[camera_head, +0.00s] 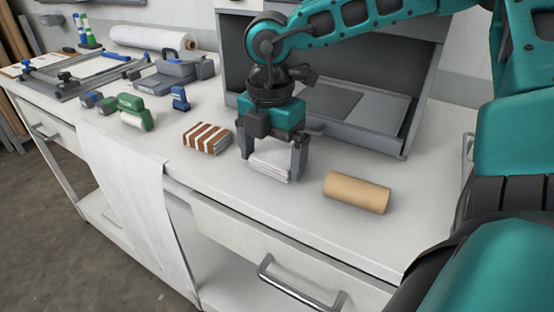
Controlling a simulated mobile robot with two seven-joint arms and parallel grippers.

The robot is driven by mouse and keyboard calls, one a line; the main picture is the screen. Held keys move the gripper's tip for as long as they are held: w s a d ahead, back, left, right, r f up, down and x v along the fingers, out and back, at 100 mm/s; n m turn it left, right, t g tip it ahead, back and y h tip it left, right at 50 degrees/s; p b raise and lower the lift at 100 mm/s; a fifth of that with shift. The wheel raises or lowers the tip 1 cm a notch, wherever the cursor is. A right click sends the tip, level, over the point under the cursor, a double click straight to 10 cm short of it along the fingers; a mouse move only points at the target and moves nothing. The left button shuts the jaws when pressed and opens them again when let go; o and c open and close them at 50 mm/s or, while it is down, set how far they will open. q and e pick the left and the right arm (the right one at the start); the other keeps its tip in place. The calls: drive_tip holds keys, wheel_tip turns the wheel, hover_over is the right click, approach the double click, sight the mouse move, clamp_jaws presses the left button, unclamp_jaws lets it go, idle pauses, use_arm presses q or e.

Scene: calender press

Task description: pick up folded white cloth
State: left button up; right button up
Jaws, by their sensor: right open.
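The folded white cloth (270,164) lies on the white bench top, a small stack of layers. My right gripper (272,166) points down over it, with its two fingers apart, one to the left and one to the right of the cloth. The fingers hide the cloth's sides, and I cannot tell whether they touch it. The gripper body covers part of the cloth's far edge. My left gripper is not in view.
A brown-and-white striped folded cloth (207,138) lies just left of my right gripper. A tan cardboard roll (357,192) lies to the right. A grey open-fronted cabinet (424,95) stands behind. Green-and-blue tools (134,112) lie further left. The front bench strip is clear.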

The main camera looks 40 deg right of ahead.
drive_tip(key=c, duration=0.8)
drive_tip(key=shift+o, duration=0.2)
drive_tip(key=shift+r, duration=0.1)
